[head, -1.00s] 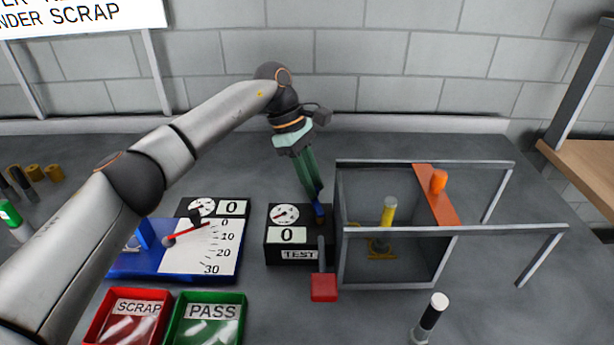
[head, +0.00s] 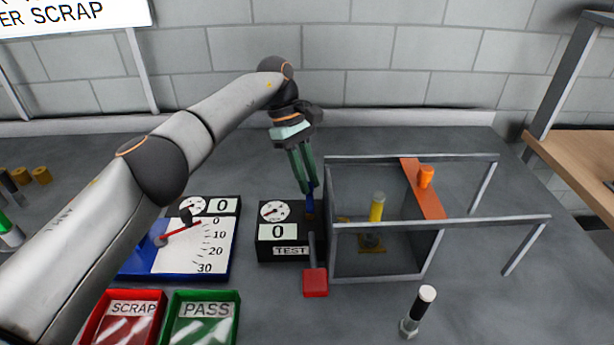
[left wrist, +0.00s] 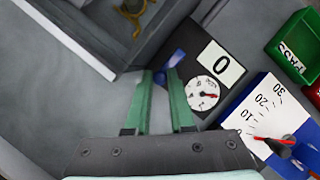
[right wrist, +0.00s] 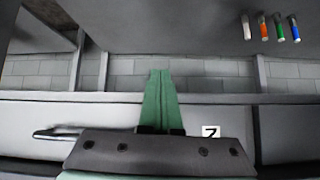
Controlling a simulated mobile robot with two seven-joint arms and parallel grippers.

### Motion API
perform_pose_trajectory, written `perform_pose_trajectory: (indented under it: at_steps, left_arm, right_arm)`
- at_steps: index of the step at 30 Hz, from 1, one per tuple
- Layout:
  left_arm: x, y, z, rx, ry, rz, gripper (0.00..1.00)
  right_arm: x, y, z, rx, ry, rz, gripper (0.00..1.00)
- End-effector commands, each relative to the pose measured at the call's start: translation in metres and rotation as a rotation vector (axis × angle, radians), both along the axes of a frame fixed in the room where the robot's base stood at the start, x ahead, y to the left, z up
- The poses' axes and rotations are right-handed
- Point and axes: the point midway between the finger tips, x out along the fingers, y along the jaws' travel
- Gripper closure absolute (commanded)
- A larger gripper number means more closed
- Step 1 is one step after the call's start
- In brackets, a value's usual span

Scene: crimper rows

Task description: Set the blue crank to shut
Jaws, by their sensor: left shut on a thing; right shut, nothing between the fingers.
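The blue crank (head: 311,204) is on the right side of the black TEST box (head: 285,234), mostly hidden by my fingers in the head view. It also shows as a blue piece at the fingertips in the left wrist view (left wrist: 174,59). My left gripper (head: 308,187) comes down from above and is shut on the blue crank. The crank's exact setting is hard to read; the box's counter shows 0. My right gripper (right wrist: 160,74) is shut and empty in the right wrist view, and it is outside the head view.
A grey frame (head: 436,222) with an orange bar (head: 422,187) stands right of the box, close to my left gripper. A red-ended lever (head: 315,283) is in front. Red SCRAP (head: 152,297) and green PASS (head: 233,297) bins are front left. A black-and-white cylinder (head: 418,312) stands front right.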

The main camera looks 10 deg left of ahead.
Motion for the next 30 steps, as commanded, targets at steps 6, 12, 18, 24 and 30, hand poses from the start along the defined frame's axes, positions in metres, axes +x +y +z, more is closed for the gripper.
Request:
perform_pose_trajectory:
  at_steps: [6, 12, 18, 24, 30]
  left_arm:
    - [0.0003, -0.0008, 0.0010, -0.002, -0.003, -0.001, 0.67]
    - [0.0003, -0.0007, 0.0005, -0.001, -0.002, 0.000, 0.48]
    - [0.0003, -0.0006, 0.0002, -0.002, -0.003, 0.000, 0.48]
    - [0.0003, -0.0006, -0.0002, -0.001, -0.002, 0.002, 0.48]
    - [-0.0004, 0.0014, -0.0012, -0.003, -0.003, 0.038, 0.48]
  right_arm:
    - [0.0003, 0.0000, 0.0003, 0.000, -0.001, 0.000, 1.00]
    - [0.0004, -0.0001, 0.0002, 0.000, -0.001, 0.000, 1.00]
    - [0.0004, -0.0002, 0.0002, 0.000, -0.001, -0.001, 1.00]
    - [0.0006, -0.0006, -0.0001, 0.000, -0.001, -0.002, 1.00]
    - [0.0003, -0.0005, -0.0025, 0.000, 0.000, -0.001, 1.00]
